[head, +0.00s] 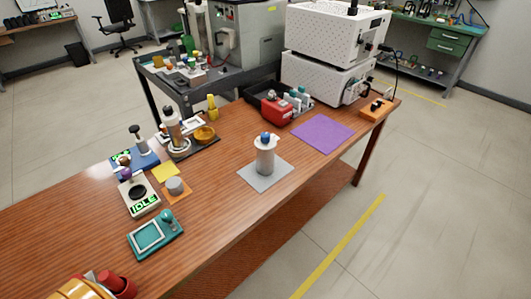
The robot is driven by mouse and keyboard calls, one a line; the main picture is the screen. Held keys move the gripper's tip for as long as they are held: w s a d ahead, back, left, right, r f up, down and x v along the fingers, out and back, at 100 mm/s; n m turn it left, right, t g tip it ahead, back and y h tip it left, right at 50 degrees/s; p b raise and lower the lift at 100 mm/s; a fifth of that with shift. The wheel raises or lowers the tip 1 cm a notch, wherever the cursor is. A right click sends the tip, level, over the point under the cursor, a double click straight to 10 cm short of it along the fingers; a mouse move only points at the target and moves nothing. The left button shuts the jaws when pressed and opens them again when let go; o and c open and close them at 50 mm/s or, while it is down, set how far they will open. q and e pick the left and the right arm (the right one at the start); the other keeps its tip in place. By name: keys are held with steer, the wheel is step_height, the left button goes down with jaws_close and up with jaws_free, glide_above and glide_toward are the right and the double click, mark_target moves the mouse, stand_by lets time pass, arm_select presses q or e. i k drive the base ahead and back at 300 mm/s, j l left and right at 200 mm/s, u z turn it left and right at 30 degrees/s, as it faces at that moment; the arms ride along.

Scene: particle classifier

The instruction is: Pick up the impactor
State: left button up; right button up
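A light grey metal cylinder with a blue knob on top (265,158), which looks like the impactor, stands upright on a grey square mat (250,180) near the middle of the wooden table. Nothing is touching its sides. Neither my left nor my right gripper shows in the head view.
The wooden table (225,245) is bare around the mat. A purple mat (323,133) and a red device (277,110) lie behind right. A scale reading IDLE (139,198), a teal device (156,235) and a bottle on a stand (173,130) are left. White stacked machines (325,75) stand at the back.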

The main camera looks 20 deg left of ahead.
mark_target(264, 152)
steer(key=i+l+u, duration=0.45)
steer(key=u, duration=0.25)
steer(key=i+l+u, duration=0.15)
steer(key=l+u, duration=0.2)
steer(key=i+l+u, duration=0.1)
steer(key=l+u, duration=0.2)
steer(key=l, duration=0.2)
steer(key=l+u, duration=0.35)
steer(key=i+l, duration=0.05)
steer(key=l, duration=0.05)
